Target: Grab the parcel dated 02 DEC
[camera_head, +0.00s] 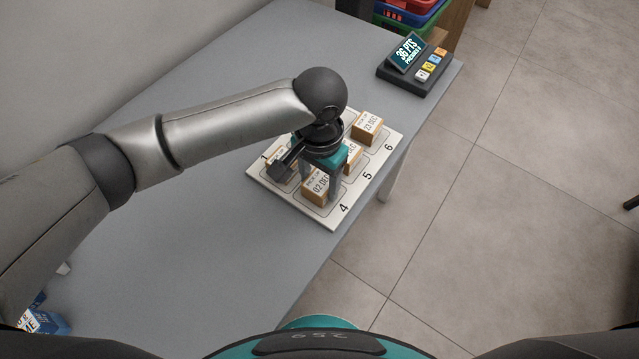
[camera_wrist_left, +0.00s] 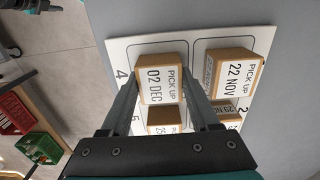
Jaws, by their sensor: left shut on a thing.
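The parcel dated 02 DEC (camera_head: 317,186) is a small brown box with a white PICK UP label. It sits at the slot marked 4 on the white numbered board (camera_head: 335,218). In the left wrist view the 02 DEC parcel (camera_wrist_left: 163,80) lies between the two fingers. My left gripper (camera_head: 322,183) points down over the board and is shut on this parcel; in the left wrist view the gripper (camera_wrist_left: 165,92) has a finger on each side of it. I cannot tell whether the parcel is clear of the board.
The 22 NOV parcel (camera_wrist_left: 235,75) stands close beside it. A 23 DEC parcel (camera_head: 367,127) stands near slot 6, with other parcels partly hidden by my gripper. A register-like device (camera_head: 418,68) and stacked coloured crates (camera_head: 408,14) are at the back.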

